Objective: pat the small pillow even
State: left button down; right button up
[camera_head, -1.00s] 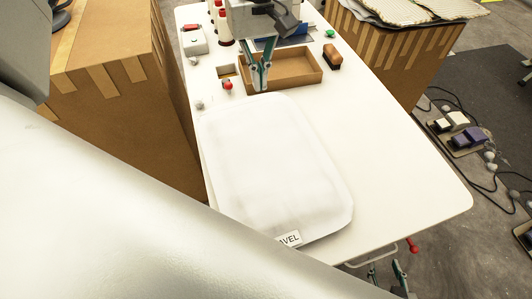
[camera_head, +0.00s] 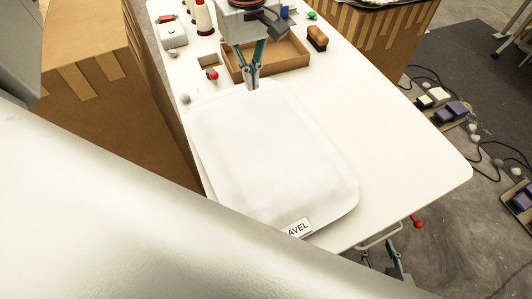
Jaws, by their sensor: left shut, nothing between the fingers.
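The small pillow (camera_head: 270,150) is a white, rounded, flat cushion on the white table. A label reading "AVEL" (camera_head: 299,228) shows at its near edge, partly cut off by my silver arm. The pillow's surface looks smooth, with faint shading. My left gripper (camera_head: 252,87) points down at the pillow's far edge, its teal fingers closed together and empty. I cannot tell whether the tips touch the cloth. My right gripper (camera_head: 386,262) shows partly, low beyond the table's near edge. Its fingertips are not clear.
A shallow cardboard tray (camera_head: 285,62) lies behind the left gripper, with a brush (camera_head: 317,38) to its right. A red-topped object (camera_head: 212,76) and thread spools (camera_head: 203,18) stand at the back left. The table (camera_head: 400,150) is clear right of the pillow.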

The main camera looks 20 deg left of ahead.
pick_arm(q)
jog(key=shift+f+b, duration=0.3)
jog(key=shift+f, duration=0.7)
jog(key=shift+r, duration=0.1)
